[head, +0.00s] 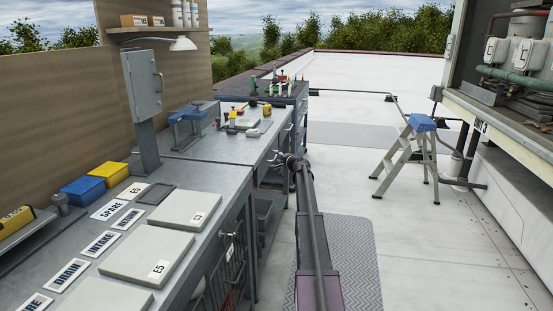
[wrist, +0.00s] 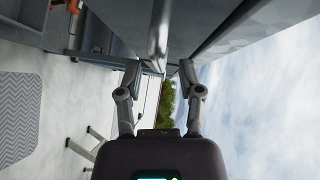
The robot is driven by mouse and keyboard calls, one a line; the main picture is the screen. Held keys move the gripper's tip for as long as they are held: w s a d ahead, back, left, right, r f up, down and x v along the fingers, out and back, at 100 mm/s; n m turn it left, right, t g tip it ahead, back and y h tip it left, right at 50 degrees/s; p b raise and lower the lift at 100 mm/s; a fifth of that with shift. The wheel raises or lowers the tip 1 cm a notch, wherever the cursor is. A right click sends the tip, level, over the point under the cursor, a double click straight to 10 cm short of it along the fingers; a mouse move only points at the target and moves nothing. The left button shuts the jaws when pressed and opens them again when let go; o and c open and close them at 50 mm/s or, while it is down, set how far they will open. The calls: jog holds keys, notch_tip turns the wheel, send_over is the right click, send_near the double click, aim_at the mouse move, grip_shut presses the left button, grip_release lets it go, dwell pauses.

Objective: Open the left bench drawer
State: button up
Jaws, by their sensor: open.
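My gripper (head: 281,158) is in front of the bench's front edge in the head view, at the end of my dark arm. In the wrist view its two fingers (wrist: 160,72) are spread apart. A pale metal bar handle (wrist: 159,35) runs down the middle of that view, its near end at the gap between the fingertips. I see no finger closed on it. A grey bench front (wrist: 118,30) lies beside the bar. The left drawer's front is not clearly visible in the head view, being steeply angled and partly behind my gripper.
The grey bench top (head: 190,180) carries flat panels, labels, a blue box (head: 83,191) and a yellow box (head: 109,173). A vise (head: 187,125) stands farther back. A stepladder (head: 410,150) stands to the right. The pale roof floor between is mostly clear.

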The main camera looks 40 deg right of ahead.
jog(key=shift+w+d+f, duration=0.15)
jog(key=shift+w, duration=0.95)
grip_shut()
